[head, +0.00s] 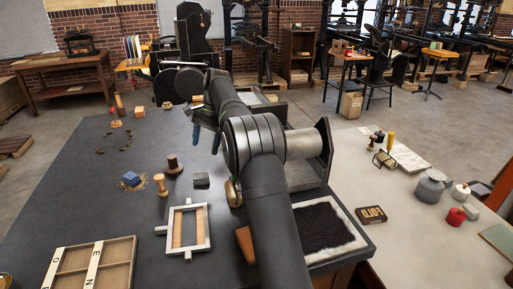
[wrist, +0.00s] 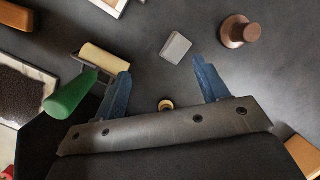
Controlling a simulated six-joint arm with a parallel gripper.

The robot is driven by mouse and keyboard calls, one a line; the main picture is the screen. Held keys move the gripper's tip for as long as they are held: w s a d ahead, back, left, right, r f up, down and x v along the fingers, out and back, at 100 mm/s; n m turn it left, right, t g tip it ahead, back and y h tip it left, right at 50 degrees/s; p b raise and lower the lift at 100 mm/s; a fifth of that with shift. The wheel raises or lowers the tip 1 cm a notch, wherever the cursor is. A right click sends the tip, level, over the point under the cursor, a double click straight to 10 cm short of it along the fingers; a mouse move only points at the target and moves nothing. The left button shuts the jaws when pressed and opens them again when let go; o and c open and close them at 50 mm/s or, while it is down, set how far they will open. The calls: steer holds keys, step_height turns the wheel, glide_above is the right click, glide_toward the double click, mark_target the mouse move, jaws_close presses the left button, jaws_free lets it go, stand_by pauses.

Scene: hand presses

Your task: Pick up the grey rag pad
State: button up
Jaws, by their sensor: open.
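The grey rag pad (head: 201,179) is a small grey block lying flat on the dark table, right of a brown knobbed disc. In the wrist view the pad (wrist: 175,47) lies beyond my fingertips, between their lines and apart from both. My gripper (wrist: 161,67) has two blue fingers spread wide with nothing held between them. In the head view my gripper (head: 206,138) hangs behind the pad, partly hidden by my arm.
The brown disc (wrist: 238,30) stands right of the pad in the wrist view. A cream roller (wrist: 103,60) and a green handle (wrist: 70,92) are close to the left finger. A pale frame (head: 206,237) lies in front of the pad. Bare table surrounds the pad.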

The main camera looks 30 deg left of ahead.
steer(key=m+y, duration=0.2)
steer(key=m, duration=0.8)
glide_above(202, 175)
steer(key=w+d, duration=0.1)
steer(key=d, duration=0.1)
steer(key=f, duration=0.9)
steer(key=shift+w+d+f, duration=0.15)
steer(key=shift+w+f, duration=0.05)
steer(key=shift+f, duration=0.05)
steer(key=shift+w+a+x, duration=0.1)
steer(key=shift+w+x, duration=0.05)
steer(key=shift+x, duration=1.45)
steer(key=shift+w+a+x, duration=0.1)
steer(key=shift+a+x, duration=0.05)
steer(key=shift+x, duration=1.45)
steer(key=c, duration=1.1)
steer(key=shift+o, duration=0.2)
